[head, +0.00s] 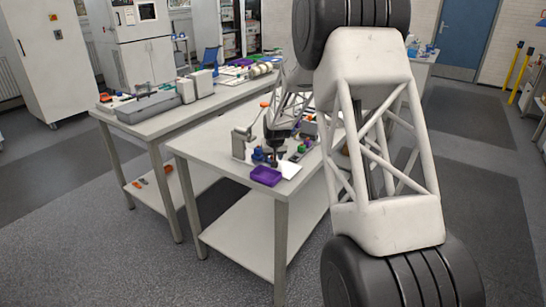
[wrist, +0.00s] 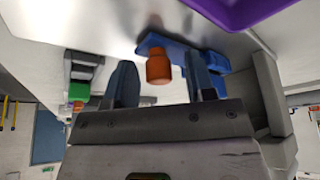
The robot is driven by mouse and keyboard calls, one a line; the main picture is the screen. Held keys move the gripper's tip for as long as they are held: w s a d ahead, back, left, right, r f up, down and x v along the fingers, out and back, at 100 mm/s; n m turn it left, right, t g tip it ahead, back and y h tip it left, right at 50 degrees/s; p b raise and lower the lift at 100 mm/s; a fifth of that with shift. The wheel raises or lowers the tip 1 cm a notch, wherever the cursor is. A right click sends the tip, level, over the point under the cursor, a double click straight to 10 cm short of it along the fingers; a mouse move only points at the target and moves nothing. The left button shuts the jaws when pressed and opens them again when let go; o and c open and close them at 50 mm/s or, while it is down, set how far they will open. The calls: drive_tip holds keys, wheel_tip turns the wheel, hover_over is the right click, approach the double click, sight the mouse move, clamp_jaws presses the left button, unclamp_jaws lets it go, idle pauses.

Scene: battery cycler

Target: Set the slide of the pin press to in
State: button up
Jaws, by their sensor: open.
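A blue fixture (wrist: 205,56) with an orange cylindrical knob (wrist: 159,68) shows in the wrist view; it looks like the pin press with its slide knob, though I cannot be sure. My gripper (wrist: 160,76) is open, with one dark finger on each side of the orange knob and a gap visible on the left. Whether the right finger touches the fixture is unclear. In the head view my gripper (head: 272,153) is low over the near end of the front table, by a small blue part (head: 258,155). The slide's position cannot be read.
A purple tray (head: 265,176) lies at the near table edge and shows in the wrist view (wrist: 236,8). A grey upright device (head: 239,143) stands left of my gripper. A green-topped part (wrist: 78,92) is to the left in the wrist view. The table's left side (head: 205,142) is clear.

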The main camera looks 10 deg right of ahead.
drive_tip(key=shift+c, duration=0.3)
clamp_jaws()
drive_tip(key=shift+w+a, duration=1.6)
drive_tip(key=shift+o, duration=0.3)
unclamp_jaws()
drive_tip(key=shift+r, duration=0.1)
drive_tip(key=v, duration=0.7)
drive_tip(key=shift+r, duration=0.35)
drive_tip(key=shift+s, duration=0.2)
